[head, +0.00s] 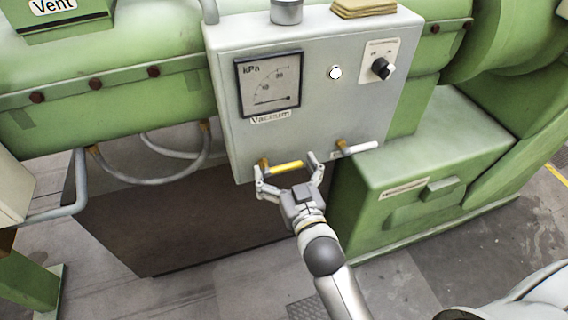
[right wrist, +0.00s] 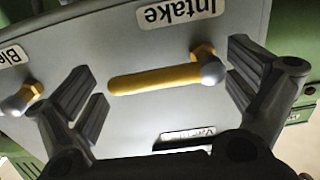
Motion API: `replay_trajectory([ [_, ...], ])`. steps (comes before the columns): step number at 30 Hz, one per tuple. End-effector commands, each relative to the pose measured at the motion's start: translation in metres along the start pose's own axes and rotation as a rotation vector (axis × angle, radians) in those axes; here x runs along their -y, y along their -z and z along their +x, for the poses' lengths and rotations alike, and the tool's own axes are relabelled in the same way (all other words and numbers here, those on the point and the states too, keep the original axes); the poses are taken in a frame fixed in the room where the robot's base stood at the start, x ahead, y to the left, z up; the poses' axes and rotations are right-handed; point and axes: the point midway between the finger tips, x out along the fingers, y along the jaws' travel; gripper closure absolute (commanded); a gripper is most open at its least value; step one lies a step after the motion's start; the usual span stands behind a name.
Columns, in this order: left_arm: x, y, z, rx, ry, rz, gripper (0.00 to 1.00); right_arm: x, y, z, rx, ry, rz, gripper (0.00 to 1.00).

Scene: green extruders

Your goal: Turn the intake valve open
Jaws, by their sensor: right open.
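The intake valve's yellow handle (head: 287,168) is at the lower edge of the grey control box, with its brass pivot at its left end in the head view. In the right wrist view the handle (right wrist: 155,80) lies roughly crosswise below the "Intake" label (right wrist: 181,12), with the brass pivot at its right end. My right gripper (head: 288,173) is open, with one finger on each side of the handle. In the right wrist view a gap shows between the handle and the left finger; contact at the pivot end is unclear. My left gripper is out of view.
A second valve with a white handle (head: 360,148) is just right of my right gripper. The grey box (head: 335,110) carries a kPa gauge (head: 269,83) and a black knob (head: 382,68). A green housing (head: 430,170) stands close on the right. Hoses (head: 165,181) hang at the left.

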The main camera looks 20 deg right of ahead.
Motion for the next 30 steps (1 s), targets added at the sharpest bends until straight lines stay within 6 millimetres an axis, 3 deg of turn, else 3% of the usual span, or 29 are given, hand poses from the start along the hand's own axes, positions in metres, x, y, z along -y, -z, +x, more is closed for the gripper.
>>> replay_trajectory([
  [11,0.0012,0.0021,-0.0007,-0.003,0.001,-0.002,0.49,-0.0001,-0.0004,0.0038,0.001,0.000,0.000,0.01],
  [25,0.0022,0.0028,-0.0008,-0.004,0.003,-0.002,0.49,0.0000,0.0001,0.0037,0.000,0.000,0.000,0.62],
  [30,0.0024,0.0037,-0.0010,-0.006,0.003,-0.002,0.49,0.0000,0.0009,0.0055,-0.002,0.000,-0.004,0.65],
])
